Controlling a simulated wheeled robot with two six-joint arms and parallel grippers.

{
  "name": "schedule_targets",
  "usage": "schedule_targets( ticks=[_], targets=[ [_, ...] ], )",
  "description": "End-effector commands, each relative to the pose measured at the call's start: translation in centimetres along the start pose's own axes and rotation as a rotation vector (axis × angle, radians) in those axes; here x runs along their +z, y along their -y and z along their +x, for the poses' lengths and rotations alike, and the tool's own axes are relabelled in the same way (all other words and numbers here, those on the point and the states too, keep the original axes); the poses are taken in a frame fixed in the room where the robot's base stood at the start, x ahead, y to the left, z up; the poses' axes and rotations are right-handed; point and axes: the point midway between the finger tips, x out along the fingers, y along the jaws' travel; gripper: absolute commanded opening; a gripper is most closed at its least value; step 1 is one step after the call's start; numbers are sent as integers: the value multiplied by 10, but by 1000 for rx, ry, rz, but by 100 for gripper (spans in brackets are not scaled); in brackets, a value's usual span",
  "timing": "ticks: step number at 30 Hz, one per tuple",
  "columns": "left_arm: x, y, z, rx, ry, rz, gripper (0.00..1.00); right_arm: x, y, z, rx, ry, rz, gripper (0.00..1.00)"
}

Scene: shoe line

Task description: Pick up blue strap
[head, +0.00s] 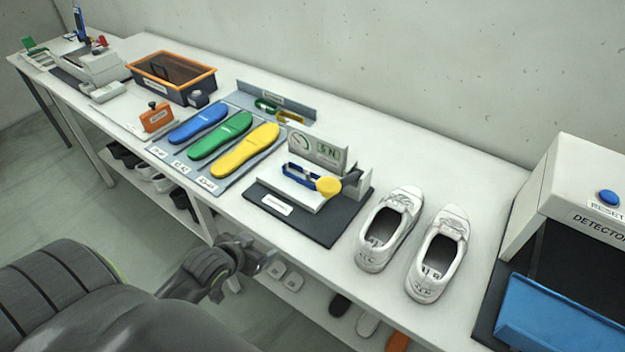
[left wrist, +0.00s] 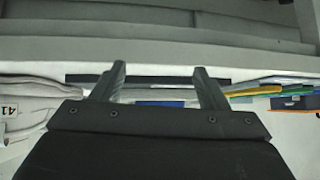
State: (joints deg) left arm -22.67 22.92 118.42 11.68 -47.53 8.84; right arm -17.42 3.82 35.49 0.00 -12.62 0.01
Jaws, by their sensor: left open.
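The blue strap (head: 300,176) lies on the white block of a small test stand (head: 316,228) with a dark base, a gauge panel and a yellow round knob (head: 328,187). My left gripper (head: 264,262) is off the table's front edge, in front of the stand and apart from the strap. In the left wrist view its two fingers (left wrist: 162,86) are spread with nothing between them. A small blue patch beyond the fingers there may be the strap, but I cannot tell. My right gripper is not in view.
Blue, green and yellow insoles lie on a grey mat (head: 232,181), with green and yellow straps (head: 290,117) in a holder behind. White shoes (head: 391,228) stand right of the stand, then a detector box (head: 585,190) with a blue flap. An orange-rimmed crate (head: 172,78) stands farther left.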

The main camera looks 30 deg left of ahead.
Motion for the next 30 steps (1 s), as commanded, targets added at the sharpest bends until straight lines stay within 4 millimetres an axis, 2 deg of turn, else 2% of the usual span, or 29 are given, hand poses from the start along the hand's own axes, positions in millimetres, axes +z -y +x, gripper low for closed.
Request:
schedule_targets(
  ticks=[1, 3, 7, 11, 14, 30],
  targets=[
    [-36, 1, -12, 27, -87, 18, 68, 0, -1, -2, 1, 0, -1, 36],
    [-67, 4, -15, 62, -184, 16, 68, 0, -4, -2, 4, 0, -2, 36],
    [-100, 9, -17, 105, -296, 5, 68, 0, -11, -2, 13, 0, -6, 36],
    [-116, 11, -16, 125, -346, -3, 68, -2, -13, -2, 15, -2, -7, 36],
    [-122, 10, -6, 128, -354, -9, 68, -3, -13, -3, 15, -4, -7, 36],
    [-153, -2, 80, 128, -351, -6, 68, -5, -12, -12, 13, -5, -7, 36]
  ],
)
